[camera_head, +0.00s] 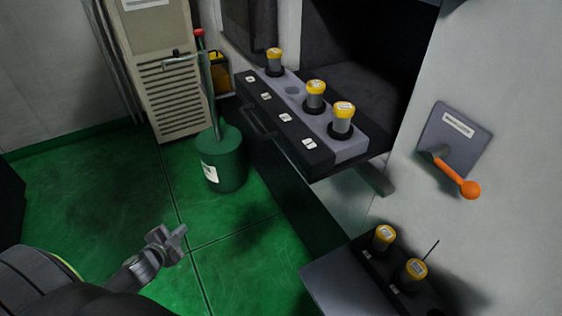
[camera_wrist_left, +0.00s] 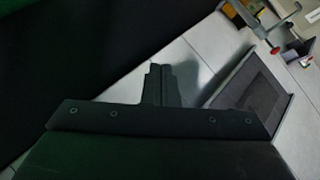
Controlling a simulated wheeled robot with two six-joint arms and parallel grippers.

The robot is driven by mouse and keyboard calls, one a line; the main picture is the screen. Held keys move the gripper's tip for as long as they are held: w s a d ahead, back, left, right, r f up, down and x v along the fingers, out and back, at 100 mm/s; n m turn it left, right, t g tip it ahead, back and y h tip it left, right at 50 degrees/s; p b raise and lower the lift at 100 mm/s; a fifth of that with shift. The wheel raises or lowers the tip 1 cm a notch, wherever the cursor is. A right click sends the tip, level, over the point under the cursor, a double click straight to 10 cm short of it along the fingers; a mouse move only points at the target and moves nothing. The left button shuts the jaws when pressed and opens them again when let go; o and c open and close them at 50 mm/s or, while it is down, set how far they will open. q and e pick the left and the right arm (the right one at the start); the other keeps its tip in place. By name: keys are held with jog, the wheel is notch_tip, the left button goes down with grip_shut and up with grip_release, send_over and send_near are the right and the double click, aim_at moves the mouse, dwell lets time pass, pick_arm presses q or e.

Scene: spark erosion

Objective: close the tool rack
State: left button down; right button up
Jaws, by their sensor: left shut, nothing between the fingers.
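The tool rack (camera_head: 350,148) is a drawer-like grey bar with a dark front, pulled out of the machine's opening in the head view. Three yellow-capped tools stand in it, and one round slot is empty. A dark handle (camera_head: 257,123) sits on its front face. My left gripper (camera_head: 176,238) is shut and empty at the lower left, above the green floor and well apart from the rack. The left wrist view also shows its shut fingers (camera_wrist_left: 158,84). My right gripper is not in view.
A green canister (camera_head: 222,162) stands on the floor left of the rack. An orange-knobbed lever (camera_head: 469,188) is on the machine wall at right. Two more yellow-capped tools stand in a lower holder (camera_head: 398,284). The green floor between my left gripper and the rack is mostly clear.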

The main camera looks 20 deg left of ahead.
pick_arm(q)
jog(key=w+d+r+m+t+h, duration=0.1)
jog(key=w+d+r+m+h, duration=0.1)
jog(key=r, duration=0.4)
jog(key=w+d+r+m+t+h, duration=0.1)
jog(key=w+r+m+t, duration=0.15)
jog(key=r, duration=0.35)
jog(key=d+r+m+h+b, duration=0.1)
jog(key=d+r+m+h, duration=0.6)
jog(key=d+r, duration=0.4)
jog(key=m+g+h+p, duration=0.2)
jog(key=m+h+p, duration=0.1)
jog(key=m, duration=0.3)
send_near(295, 155)
jog(key=shift+n, duration=0.25)
jog(key=x, duration=0.5)
jog(key=shift+w+d+f+p, duration=0.1)
jog(key=shift+w+f+p, duration=0.1)
jog(key=shift+p, duration=0.2)
jog(key=shift+w+d, duration=0.45)
jog(key=shift+w, duration=0.1)
jog(key=shift+r, duration=0.1)
